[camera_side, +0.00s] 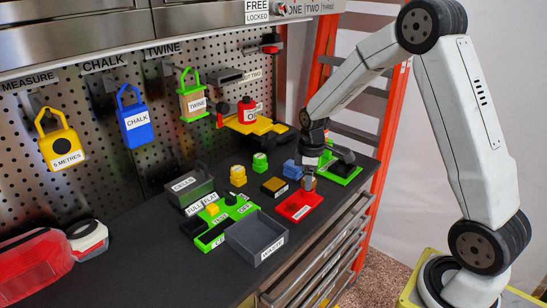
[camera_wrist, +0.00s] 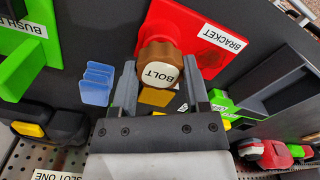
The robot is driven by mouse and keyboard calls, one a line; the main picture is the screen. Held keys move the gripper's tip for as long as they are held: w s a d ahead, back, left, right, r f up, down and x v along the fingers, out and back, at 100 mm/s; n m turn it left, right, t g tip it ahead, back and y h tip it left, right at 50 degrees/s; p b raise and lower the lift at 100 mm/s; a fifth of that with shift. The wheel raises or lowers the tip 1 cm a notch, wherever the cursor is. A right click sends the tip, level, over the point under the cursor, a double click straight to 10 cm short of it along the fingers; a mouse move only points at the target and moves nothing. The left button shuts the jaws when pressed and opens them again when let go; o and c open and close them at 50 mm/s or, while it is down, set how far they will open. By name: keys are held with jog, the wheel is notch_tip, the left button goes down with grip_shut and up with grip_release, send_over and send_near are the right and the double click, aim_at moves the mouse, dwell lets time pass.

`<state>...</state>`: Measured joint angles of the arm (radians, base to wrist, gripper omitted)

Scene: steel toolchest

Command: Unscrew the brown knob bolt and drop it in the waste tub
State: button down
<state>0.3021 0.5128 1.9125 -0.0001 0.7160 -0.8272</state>
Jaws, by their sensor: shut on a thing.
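The brown knob bolt, with a white BOLT label on its top, shows in the wrist view (camera_wrist: 158,62) between the two fingers of my gripper (camera_wrist: 160,72). My gripper is shut on the knob. In the side view the knob (camera_side: 308,183) stands upright over the red bracket plate (camera_side: 299,208), below my gripper (camera_side: 309,173). The plate also shows in the wrist view (camera_wrist: 200,30). Whether the bolt's shank is still in the plate is hidden. The waste tub (camera_side: 243,247) is an open grey box left of and nearer than the bracket, and looks empty.
A blue piece (camera_side: 292,169) and a dark block with a yellowish face (camera_side: 274,186) lie close to the bracket. A green fixture (camera_side: 340,172) stands behind right. A green board (camera_side: 208,238) with small parts lies left of the tub. The pegboard closes off the back.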

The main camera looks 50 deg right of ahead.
jog(key=shift+r, duration=0.4)
dwell(0.5)
jog(key=shift+r, duration=1.35)
jog(key=shift+a+r, duration=0.2)
jog(key=shift+a, duration=0.1)
jog(key=s+a+r, duration=0.4)
jog(key=s+a, duration=0.3)
jog(key=a, duration=0.2)
jog(key=s+a+r, duration=0.3)
jog(key=s+a, duration=0.4)
jog(key=a, duration=0.2)
jog(key=shift+r+m, duration=0.3)
jog(key=shift+r, duration=0.1)
jog(key=shift+a, duration=0.1)
